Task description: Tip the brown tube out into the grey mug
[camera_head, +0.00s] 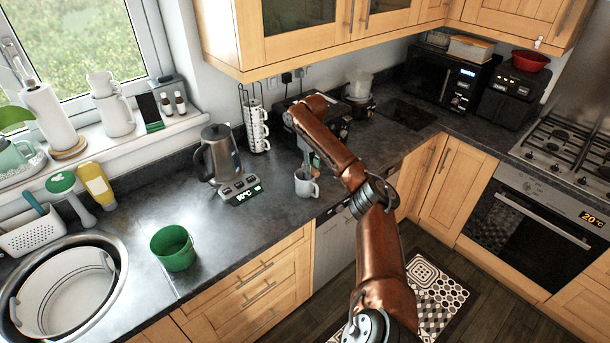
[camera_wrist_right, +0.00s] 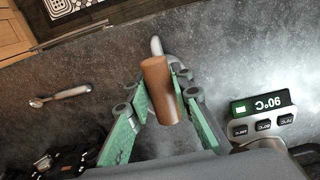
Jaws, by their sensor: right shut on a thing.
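The grey mug (camera_head: 306,187) stands upright on the dark worktop near its front edge, in the head view. My right gripper (camera_head: 312,164) is just above and behind the mug. In the right wrist view the green fingers of the right gripper (camera_wrist_right: 163,98) are shut on the brown tube (camera_wrist_right: 158,78). I cannot tell the tube's contents. The tube is not clear in the head view. My left gripper is not in view.
A steel kettle (camera_head: 219,157) and its display base (camera_head: 240,189) stand left of the mug. A mug rack (camera_head: 256,125) is behind. A green pot (camera_head: 173,249) stands at the front left. A spoon (camera_wrist_right: 60,95) lies on the worktop.

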